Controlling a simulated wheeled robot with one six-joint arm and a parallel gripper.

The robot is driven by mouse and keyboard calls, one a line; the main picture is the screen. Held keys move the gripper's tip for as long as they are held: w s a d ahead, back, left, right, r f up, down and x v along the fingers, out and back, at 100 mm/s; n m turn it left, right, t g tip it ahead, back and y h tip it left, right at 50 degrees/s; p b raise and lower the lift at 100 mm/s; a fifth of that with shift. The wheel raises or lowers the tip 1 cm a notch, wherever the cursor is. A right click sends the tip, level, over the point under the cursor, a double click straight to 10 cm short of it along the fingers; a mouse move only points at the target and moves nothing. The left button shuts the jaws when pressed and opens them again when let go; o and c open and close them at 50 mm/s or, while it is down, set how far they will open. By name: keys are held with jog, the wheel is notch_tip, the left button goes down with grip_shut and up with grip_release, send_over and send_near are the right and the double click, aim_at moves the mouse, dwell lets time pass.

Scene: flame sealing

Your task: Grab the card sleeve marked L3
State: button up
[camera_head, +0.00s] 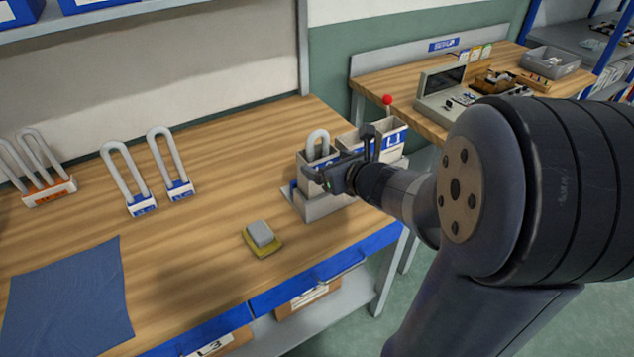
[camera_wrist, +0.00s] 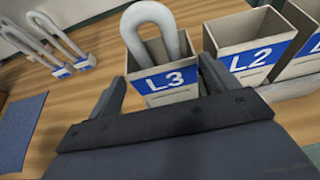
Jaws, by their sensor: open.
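The L3 sleeve is a beige open-topped box with a blue label (camera_wrist: 170,79), in the middle of the wrist view. A thick grey loop (camera_wrist: 150,27) stands up out of it. In the head view the L3 sleeve (camera_head: 307,164) is at the left end of a row of sleeves, partly hidden by my gripper. My gripper (camera_head: 342,157) is open in front of it. In the wrist view my gripper (camera_wrist: 163,75) has one finger near each side of the L3 sleeve; contact is not clear.
The L2 sleeve (camera_wrist: 250,52) stands just right of L3, with another sleeve beyond. Grey loops with blue bases (camera_head: 142,204) stand at the left. A yellow-and-grey block (camera_head: 261,237) and blue cloth (camera_head: 68,295) lie on the wooden bench (camera_head: 200,235).

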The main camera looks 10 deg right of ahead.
jog(key=shift+x, duration=2.65)
jog(key=shift+c, duration=0.3)
jog(key=c, duration=0.8)
jog(key=shift+d, duration=0.1)
